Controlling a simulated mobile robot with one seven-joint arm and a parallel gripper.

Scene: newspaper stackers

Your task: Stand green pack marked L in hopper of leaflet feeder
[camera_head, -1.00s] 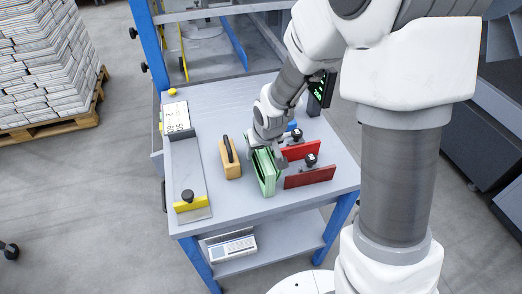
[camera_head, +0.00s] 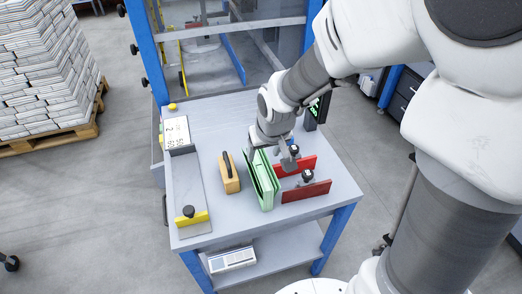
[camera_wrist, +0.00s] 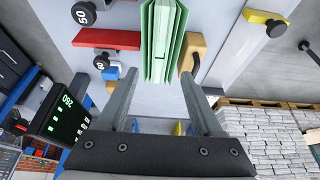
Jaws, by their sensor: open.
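The light green pack (camera_head: 265,177) stands upright on the table between darker green upright sides. I cannot tell whether those sides are hopper walls or part of the pack. In the wrist view the green pack (camera_wrist: 158,35) shows its edge, with a small black L-like mark near its lower end. My gripper (camera_wrist: 158,75) is open and empty. Its two fingers sit apart, left and right of the pack's line, with the pack just beyond the fingertips. In the head view my gripper (camera_head: 270,150) is at the pack's far end, and my wrist partly hides that end.
Two red plates (camera_head: 307,190) with black knobs stand right of the pack. A tan block with a dark handle (camera_head: 229,173) stands left of it. A grey tray with a yellow stop (camera_head: 191,218) lies further left. The table's front strip (camera_head: 240,225) is clear.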

